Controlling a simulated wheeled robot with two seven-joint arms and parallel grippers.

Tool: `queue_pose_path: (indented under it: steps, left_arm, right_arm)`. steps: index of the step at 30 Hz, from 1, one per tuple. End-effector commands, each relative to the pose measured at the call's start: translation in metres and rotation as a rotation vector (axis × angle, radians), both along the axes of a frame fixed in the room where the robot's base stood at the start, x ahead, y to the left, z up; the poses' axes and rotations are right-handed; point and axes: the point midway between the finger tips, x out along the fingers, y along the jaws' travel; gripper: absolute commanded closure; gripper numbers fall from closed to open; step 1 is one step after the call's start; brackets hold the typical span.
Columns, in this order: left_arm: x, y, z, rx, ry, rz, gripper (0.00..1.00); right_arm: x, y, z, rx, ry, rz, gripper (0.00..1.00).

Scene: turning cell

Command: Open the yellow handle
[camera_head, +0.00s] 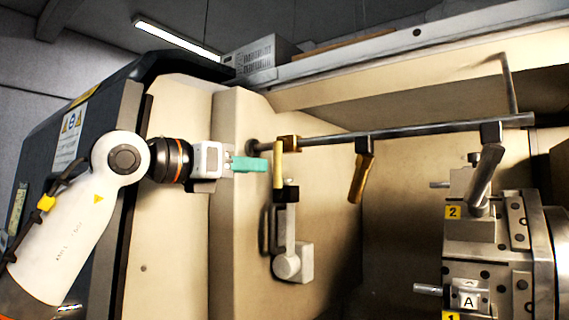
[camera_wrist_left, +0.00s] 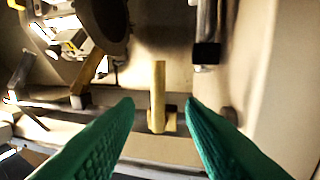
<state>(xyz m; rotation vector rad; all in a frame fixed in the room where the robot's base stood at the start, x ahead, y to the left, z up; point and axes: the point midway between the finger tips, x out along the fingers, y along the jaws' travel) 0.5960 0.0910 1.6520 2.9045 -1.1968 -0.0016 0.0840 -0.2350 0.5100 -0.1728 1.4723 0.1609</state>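The yellow handle (camera_head: 278,165) is a pale yellow lever hanging from a brass block at the left end of a dark metal bar. In the left wrist view it stands upright (camera_wrist_left: 158,85), between and beyond my fingertips. My left gripper (camera_head: 266,165) has green fingers, and its tips are close to the left side of the handle. In the left wrist view the fingers (camera_wrist_left: 160,104) are spread apart with nothing clamped between them. Whether a finger touches the handle cannot be told. My right gripper is in neither view.
The metal bar (camera_head: 400,134) carries a darker brass handle (camera_head: 361,175) and a grey one (camera_head: 487,172). A jointed nozzle (camera_head: 289,225) with a black collar sits just below the yellow handle. The tool turret (camera_head: 490,245) is at the right. A beige panel (camera_head: 180,230) lies behind my left wrist.

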Motion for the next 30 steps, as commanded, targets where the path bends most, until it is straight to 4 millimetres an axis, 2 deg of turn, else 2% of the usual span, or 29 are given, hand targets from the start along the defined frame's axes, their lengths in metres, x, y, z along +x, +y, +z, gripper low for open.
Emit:
queue_pose_path:
  steps: [1, 3, 12, 18, 26, 30]
  left_arm:
    - [0.008, -0.010, 0.004, 0.001, 0.005, -0.005, 0.64]
    - [0.018, -0.020, 0.005, 0.001, 0.004, -0.005, 0.64]
    - [0.054, -0.056, 0.003, -0.001, 0.002, -0.005, 0.64]
    - [0.063, -0.065, 0.000, -0.001, 0.001, -0.005, 0.64]
    - [0.064, -0.065, 0.000, -0.001, -0.001, -0.004, 0.64]
    - [0.063, -0.065, 0.000, -0.001, -0.001, -0.004, 0.85]
  right_arm:
    - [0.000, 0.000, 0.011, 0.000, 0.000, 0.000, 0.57]
    - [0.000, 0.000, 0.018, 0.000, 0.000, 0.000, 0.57]
    - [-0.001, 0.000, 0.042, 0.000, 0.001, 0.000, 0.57]
    - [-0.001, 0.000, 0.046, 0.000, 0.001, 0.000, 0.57]
    - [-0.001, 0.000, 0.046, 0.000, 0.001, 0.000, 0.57]
    - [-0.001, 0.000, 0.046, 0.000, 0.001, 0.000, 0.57]
